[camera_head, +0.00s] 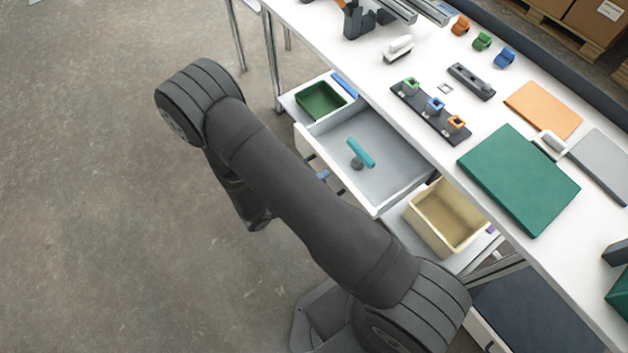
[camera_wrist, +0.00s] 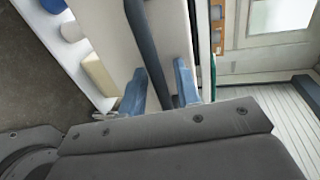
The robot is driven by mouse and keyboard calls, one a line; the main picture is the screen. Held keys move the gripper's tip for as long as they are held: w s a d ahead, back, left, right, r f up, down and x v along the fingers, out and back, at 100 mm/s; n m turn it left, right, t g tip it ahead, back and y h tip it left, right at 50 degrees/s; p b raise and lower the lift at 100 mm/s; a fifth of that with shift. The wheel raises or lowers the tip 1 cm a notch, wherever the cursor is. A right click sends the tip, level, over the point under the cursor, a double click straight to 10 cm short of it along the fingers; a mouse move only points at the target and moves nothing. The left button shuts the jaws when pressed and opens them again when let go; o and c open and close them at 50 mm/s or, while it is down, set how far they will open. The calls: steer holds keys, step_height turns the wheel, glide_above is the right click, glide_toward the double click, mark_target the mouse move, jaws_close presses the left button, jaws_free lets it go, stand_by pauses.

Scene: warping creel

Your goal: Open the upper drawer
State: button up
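The upper drawer (camera_head: 395,185) stands pulled out from under the white table, with a grey inside and a white front. A teal-handled tool (camera_head: 360,153) lies in it. The dark bar handle (camera_head: 340,191) on the drawer front is mostly hidden behind my arm in the head view. My gripper (camera_head: 323,175) is at this handle; only a bit of blue fingertip shows there. In the wrist view, the blue fingers of my gripper (camera_wrist: 160,75) stand on either side of the dark handle bar (camera_wrist: 146,40). A narrow gap shows between the bar and the right finger.
A green tray (camera_head: 320,101) and a beige bin (camera_head: 446,217) flank the drawer. The tabletop (camera_head: 440,150) holds a green mat (camera_head: 519,180), an orange sheet (camera_head: 543,109) and small coloured clips. The floor (camera_head: 100,200) to the left is clear.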

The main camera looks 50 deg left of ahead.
steer(key=v, duration=1.7)
steer(key=shift+s, duration=0.25)
steer(key=x, duration=1.7)
steer(key=shift+w, duration=0.3)
steer(key=shift+s, duration=0.1)
steer(key=v, duration=1.7)
steer(key=shift+x, duration=8.75)
